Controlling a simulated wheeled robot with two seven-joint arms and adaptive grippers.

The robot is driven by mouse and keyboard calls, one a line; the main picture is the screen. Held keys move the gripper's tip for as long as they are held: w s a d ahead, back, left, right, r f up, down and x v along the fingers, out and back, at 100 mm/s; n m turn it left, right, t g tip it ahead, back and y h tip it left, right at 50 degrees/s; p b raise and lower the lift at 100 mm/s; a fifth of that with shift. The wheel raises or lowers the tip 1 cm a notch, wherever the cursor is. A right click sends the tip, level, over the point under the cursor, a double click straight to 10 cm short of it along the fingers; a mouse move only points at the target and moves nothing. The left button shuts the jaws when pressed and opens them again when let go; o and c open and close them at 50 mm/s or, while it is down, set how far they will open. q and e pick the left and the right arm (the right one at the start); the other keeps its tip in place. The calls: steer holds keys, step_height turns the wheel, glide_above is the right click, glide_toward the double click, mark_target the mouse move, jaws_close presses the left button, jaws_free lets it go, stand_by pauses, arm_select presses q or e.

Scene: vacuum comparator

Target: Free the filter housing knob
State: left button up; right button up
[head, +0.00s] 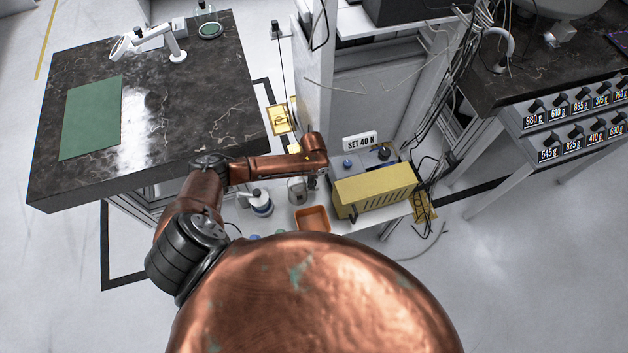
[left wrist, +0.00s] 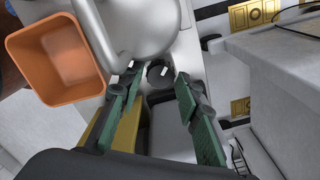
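A rounded grey metal housing (left wrist: 145,30) fills the top middle of the left wrist view. A small dark round knob (left wrist: 159,75) shows at its lower edge. My left gripper (left wrist: 157,82) has green fingers spread apart, with the knob between their tips in the picture. I cannot tell whether either finger touches it. In the head view my copper left arm reaches over the low shelf, and its gripper is hidden below the wrist. A metal canister (head: 297,189), perhaps the filter housing, shows under that arm. My right gripper is out of view.
An orange bin (head: 312,218) is close by and also shows in the left wrist view (left wrist: 55,62). A yellow-fronted box (head: 375,191) with a "SET 40 N" sign (head: 360,141) stands to the right. A dark stone table (head: 190,105) is at the left; cables hang at the right.

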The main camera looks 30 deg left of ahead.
arm_select(q)
steer(key=shift+f, duration=0.1)
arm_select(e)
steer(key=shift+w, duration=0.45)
arm_select(q)
steer(key=shift+c, duration=0.3)
jaws_close()
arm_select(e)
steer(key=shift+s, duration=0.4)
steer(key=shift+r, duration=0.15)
